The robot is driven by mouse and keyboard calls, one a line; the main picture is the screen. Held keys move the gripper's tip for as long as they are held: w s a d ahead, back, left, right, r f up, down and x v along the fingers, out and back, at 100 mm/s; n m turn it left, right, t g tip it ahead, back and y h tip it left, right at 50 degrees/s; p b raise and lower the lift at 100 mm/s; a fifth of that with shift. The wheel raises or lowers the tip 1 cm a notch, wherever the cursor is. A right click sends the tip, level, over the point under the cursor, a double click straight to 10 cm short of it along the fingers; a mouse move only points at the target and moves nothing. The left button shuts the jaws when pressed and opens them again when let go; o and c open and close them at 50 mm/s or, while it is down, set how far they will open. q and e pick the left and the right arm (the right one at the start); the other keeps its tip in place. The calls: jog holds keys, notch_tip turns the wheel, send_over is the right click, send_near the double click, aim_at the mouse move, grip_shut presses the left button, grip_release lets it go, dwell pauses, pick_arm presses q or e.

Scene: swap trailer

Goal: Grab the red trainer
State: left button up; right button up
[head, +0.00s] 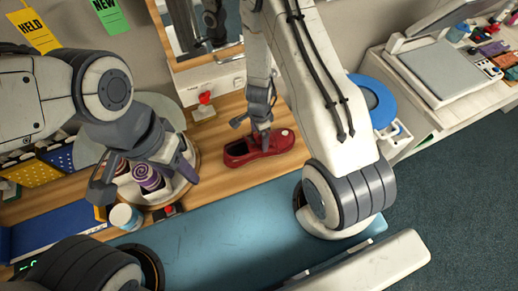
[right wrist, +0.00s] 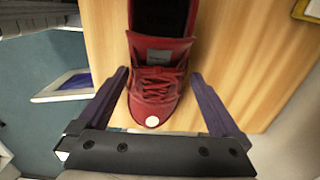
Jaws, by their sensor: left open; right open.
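The red trainer (head: 240,156) lies on a wooden counter (head: 222,128), laces up, with a white dot on its toe. My right gripper (head: 252,136) is open over it in the head view. In the right wrist view the trainer (right wrist: 157,80) has its toe between the two spread dark fingers of the right gripper (right wrist: 160,75), with gaps on both sides. The heel end is cut off at the top of that view. My left gripper (head: 146,182) is open at the left, over a round tray with small rolled or cup-like things, apart from the trainer.
The round tray holds a purple swirled item (head: 148,177); a white-and-blue jar (head: 126,216) stands beside it. A mirror stand with a red knob (head: 205,97) is behind the trainer. A blue mat (head: 235,222) lies in front. A blue round stool-like thing (head: 376,100) is at right.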

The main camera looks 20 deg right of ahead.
aim_at(259, 141)
notch_tip(259, 141, down, 3)
jog(key=shift+f+b, duration=0.15)
jog(key=shift+b, duration=0.95)
pick_arm(q)
notch_tip(259, 141, down, 3)
jog(key=shift+f, duration=0.1)
pick_arm(e)
jog(key=shift+c, duration=0.3)
jog(key=c, duration=1.3)
jog(key=shift+c, duration=0.2)
jog(key=shift+r, duration=0.2)
